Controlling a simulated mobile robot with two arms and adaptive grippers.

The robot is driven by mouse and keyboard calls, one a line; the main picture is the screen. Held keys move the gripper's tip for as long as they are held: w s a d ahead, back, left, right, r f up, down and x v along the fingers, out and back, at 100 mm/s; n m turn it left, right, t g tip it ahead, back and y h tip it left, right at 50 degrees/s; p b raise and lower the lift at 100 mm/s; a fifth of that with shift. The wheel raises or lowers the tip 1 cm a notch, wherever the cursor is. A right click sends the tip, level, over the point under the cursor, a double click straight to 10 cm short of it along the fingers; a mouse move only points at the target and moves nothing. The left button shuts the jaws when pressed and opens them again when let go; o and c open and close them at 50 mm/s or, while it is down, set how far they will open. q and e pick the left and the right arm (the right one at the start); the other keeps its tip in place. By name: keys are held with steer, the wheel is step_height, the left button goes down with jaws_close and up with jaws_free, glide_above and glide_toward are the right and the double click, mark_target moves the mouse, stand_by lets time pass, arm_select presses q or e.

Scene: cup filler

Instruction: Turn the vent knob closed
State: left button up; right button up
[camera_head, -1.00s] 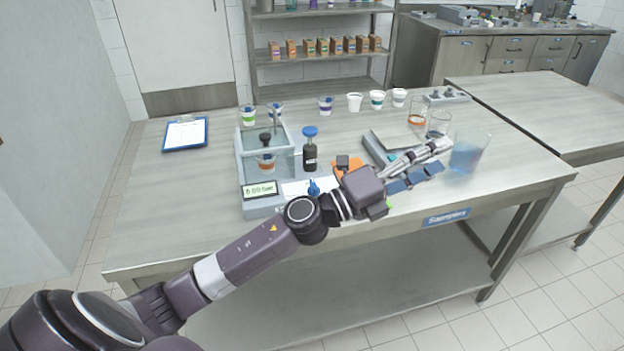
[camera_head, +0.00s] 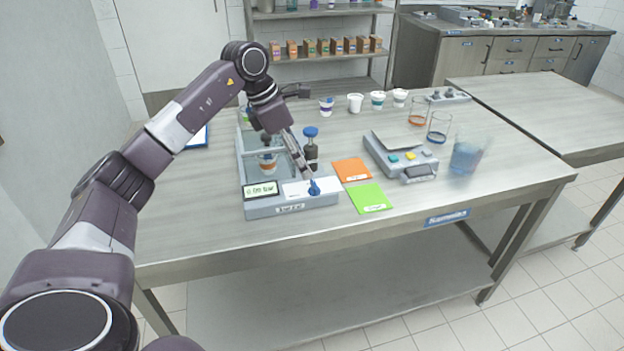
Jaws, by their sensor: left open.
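The cup filler (camera_head: 262,209) stands on the table with a grey base, a small display and clear walls. A blue knob (camera_head: 314,188), which I take for the vent knob, sits at the right end of its base. My left gripper (camera_head: 307,174) points down from above with its fingertips just above the knob; I cannot tell if they touch it. The gripper is open, though its jaws look narrow from here. A cup (camera_head: 267,162) stands inside the filler, partly hidden by my arm. My right gripper is not in view.
A dark bottle with a blue cap (camera_head: 311,134) stands close behind the gripper. An orange card (camera_head: 351,170) and a green card (camera_head: 369,198) lie to the right, then a grey device (camera_head: 398,157) and a beaker of blue liquid (camera_head: 468,155). Several cups stand at the back.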

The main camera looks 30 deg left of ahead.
mark_target(314, 183)
arm_select(q)
steer(key=x, duration=0.7)
steer(key=shift+d+f+p, duration=0.15)
steer(key=shift+p, duration=0.25)
steer(key=shift+c, duration=0.2)
steer(key=shift+w, duration=0.1)
steer(key=c, duration=1.1)
